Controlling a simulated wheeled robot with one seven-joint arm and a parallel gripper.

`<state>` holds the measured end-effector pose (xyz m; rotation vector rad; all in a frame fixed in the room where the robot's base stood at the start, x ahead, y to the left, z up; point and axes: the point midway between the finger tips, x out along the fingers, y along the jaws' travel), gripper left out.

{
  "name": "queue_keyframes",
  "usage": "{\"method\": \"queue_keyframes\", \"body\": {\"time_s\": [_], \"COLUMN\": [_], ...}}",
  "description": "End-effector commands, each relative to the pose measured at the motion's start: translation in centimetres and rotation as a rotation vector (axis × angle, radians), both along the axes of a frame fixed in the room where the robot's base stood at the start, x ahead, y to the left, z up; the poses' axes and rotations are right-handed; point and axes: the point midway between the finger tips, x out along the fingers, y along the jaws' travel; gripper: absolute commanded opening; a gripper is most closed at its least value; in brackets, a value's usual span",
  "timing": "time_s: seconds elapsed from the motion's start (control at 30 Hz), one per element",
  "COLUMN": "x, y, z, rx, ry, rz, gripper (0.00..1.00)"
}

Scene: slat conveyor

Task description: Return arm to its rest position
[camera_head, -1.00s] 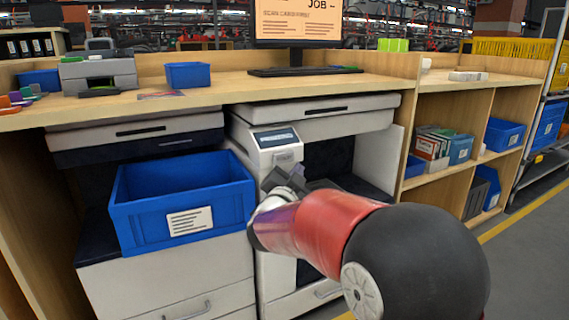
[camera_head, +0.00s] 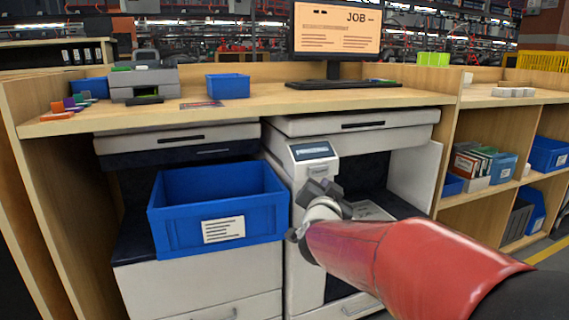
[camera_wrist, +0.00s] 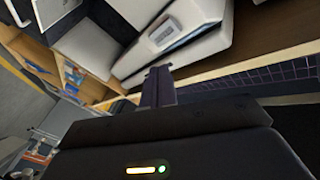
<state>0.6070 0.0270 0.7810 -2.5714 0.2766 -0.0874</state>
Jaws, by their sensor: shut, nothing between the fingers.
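My arm reaches in from the lower right of the head view, with a red forearm link. My gripper (camera_head: 322,188) is in front of the white machine with a small display (camera_head: 313,151), right of the blue bin. In the wrist view my gripper (camera_wrist: 158,72) shows as dark fingers close together with nothing between them. It is shut and empty. The wrist view is tilted, and the machine's display panel (camera_wrist: 166,31) lies beyond the fingertips. I cannot tell the exact gap between my gripper and the machine.
A blue bin (camera_head: 219,215) with a white label stands left of my gripper. The wooden counter (camera_head: 240,106) above holds a monitor (camera_head: 335,32), a small blue box (camera_head: 228,86) and a grey device (camera_head: 144,83). Shelves with boxes (camera_head: 484,165) stand at the right.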

Motion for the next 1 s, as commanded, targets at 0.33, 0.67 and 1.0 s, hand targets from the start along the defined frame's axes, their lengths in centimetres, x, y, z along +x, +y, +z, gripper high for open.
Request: {"method": "queue_keyframes", "body": {"time_s": [0.33,0.67,1.0], "x": [-15.5,-30.9,-33.1], "y": [2.0,-2.0,-2.8], "z": [-3.4,-9.7,-10.7], "rx": [-0.22,-0.376,-0.39], "ry": [0.535,1.035,1.115], "rz": [0.419,0.492,0.489], "gripper": [0.0,0.0,0.0]}}
